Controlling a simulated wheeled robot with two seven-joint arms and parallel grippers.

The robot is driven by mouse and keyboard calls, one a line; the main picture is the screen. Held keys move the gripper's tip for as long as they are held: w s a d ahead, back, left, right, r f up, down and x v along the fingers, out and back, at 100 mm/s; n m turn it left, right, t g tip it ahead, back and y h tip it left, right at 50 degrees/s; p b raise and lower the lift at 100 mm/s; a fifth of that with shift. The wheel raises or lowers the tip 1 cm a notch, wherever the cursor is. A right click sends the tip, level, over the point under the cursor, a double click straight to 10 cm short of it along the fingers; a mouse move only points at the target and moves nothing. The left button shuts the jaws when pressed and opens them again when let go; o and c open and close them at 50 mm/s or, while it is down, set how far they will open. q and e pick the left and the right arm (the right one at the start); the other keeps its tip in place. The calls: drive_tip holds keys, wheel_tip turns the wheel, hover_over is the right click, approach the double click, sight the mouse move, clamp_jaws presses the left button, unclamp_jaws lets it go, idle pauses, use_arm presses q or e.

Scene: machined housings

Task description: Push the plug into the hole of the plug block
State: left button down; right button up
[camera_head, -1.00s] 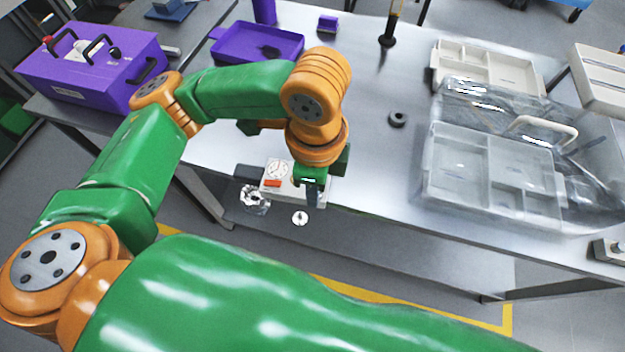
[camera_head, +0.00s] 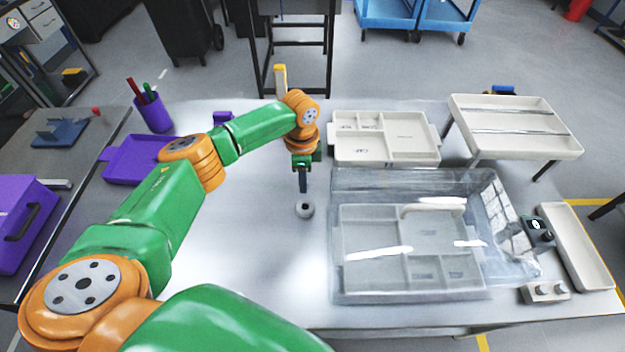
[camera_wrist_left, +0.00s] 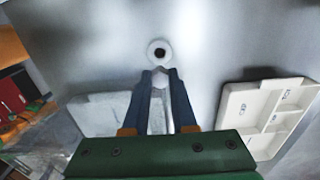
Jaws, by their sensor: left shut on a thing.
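The plug block is a small round grey piece with a dark hole in its top. It stands on the table in the head view (camera_head: 304,209) and ahead of my fingertips in the left wrist view (camera_wrist_left: 159,51). My left gripper (camera_head: 303,187) points down just behind the block in the head view. In the left wrist view its dark blue fingers (camera_wrist_left: 160,76) are closed around a small pale piece, which looks like the plug (camera_wrist_left: 160,82). The plug is apart from the hole. The fingers hide most of the plug. My right gripper is not in view.
A purple tray (camera_head: 125,165) and purple cup (camera_head: 152,112) are at left. The table around the block is clear.

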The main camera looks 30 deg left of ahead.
sight(304, 200)
use_arm(q)
drive_tip(key=shift+s+r, duration=0.1)
drive_tip(key=shift+s, duration=0.2)
drive_tip(key=shift+w, duration=0.1)
drive_tip(key=shift+w+f, duration=0.2)
drive_tip(key=shift+f, duration=0.45)
drive_tip(key=shift+s+f+b, duration=0.15)
drive_tip(key=shift+f+b, duration=0.9)
drive_tip(key=shift+f, duration=0.05)
drive_tip(key=shift+f+b, duration=1.8)
drive_tip(key=shift+f, duration=0.8)
drive_tip(key=shift+f, duration=0.25)
drive_tip(key=c, duration=0.6)
unclamp_jaws()
drive_tip(key=shift+c, duration=0.2)
